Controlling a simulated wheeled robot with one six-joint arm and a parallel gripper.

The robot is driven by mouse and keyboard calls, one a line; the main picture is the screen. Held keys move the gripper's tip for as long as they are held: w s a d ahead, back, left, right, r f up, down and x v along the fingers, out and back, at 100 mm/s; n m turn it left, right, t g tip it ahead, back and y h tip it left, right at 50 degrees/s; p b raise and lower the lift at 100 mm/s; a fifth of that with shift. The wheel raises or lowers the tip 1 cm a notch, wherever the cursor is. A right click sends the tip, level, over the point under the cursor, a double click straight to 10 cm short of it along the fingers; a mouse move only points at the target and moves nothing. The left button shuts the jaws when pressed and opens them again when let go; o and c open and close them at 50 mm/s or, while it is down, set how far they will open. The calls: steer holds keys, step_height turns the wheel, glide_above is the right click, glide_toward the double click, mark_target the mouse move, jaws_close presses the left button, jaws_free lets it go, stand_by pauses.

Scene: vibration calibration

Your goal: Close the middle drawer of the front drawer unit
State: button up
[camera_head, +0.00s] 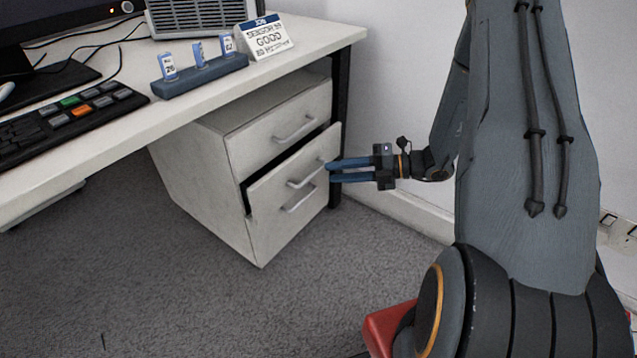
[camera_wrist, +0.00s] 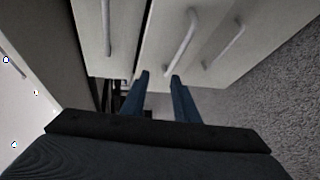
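The white front drawer unit (camera_head: 205,180) stands under the desk. Its middle drawer (camera_head: 262,192) is pulled out a little, with a dark gap along its top and left edges. The top drawer (camera_head: 262,135) and bottom drawer (camera_head: 272,232) look shut. My gripper (camera_head: 331,170) is at the right end of the middle drawer front, its blue fingers pointing left. In the wrist view the fingertips (camera_wrist: 160,76) are apart with nothing between them, close to the edge of the middle drawer front (camera_wrist: 160,55). I cannot tell whether they touch it. The middle handle (camera_wrist: 180,38) is beyond them.
The desk (camera_head: 130,125) overhangs the unit, carrying a keyboard (camera_head: 60,120), a blue holder (camera_head: 200,77) and a sign (camera_head: 265,38). A dark desk leg (camera_head: 340,100) and the wall (camera_head: 400,90) are behind the gripper. The carpet (camera_head: 190,290) in front is clear.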

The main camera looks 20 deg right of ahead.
mark_target(315, 175)
step_height(315, 175, down, 3)
steer(key=w+d+m+t, duration=0.2)
steer(key=m, duration=0.1)
steer(key=b+x, duration=0.1)
steer(key=x, duration=0.2)
steer(key=b+x, duration=0.2)
steer(key=x, duration=0.1)
steer(key=shift+a+f, duration=0.25)
steer(key=shift+a, duration=0.1)
steer(key=shift+c, duration=0.5)
jaws_close()
